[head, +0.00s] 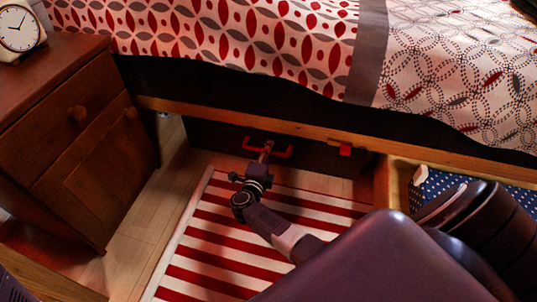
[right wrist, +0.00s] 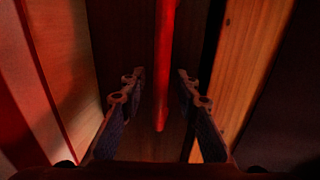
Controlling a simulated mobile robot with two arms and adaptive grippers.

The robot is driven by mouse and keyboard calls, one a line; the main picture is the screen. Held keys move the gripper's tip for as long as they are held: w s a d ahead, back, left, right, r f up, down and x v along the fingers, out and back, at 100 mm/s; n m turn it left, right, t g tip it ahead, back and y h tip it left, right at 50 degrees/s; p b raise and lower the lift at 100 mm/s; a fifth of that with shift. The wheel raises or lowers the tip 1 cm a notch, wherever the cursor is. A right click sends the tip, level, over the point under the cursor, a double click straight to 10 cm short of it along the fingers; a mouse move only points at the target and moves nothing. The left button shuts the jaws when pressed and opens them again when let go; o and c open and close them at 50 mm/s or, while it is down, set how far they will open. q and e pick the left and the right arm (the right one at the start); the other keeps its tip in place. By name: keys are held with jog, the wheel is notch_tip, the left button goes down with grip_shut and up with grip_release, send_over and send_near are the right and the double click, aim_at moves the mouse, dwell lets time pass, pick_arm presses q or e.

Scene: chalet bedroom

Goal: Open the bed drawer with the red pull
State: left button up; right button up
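The red pull (head: 284,154) is a bar on the dark drawer front (head: 215,138) under the bed. My right gripper (head: 266,153) reaches it from below, at the middle of the bar. In the right wrist view the red pull (right wrist: 165,70) runs lengthwise between the two fingers of my right gripper (right wrist: 160,80). The fingers are apart, with a gap visible on each side of the bar. The drawer front looks flush under the bed rail. My arm hides part of the floor. My left gripper is not in view.
A wooden nightstand (head: 75,150) with a clock (head: 20,28) stands at left. A red-and-white striped rug (head: 215,235) lies before the drawer. At right, an open wooden drawer (head: 398,185) holds blue dotted cloth (head: 440,182).

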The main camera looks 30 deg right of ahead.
grip_shut()
dwell(0.5)
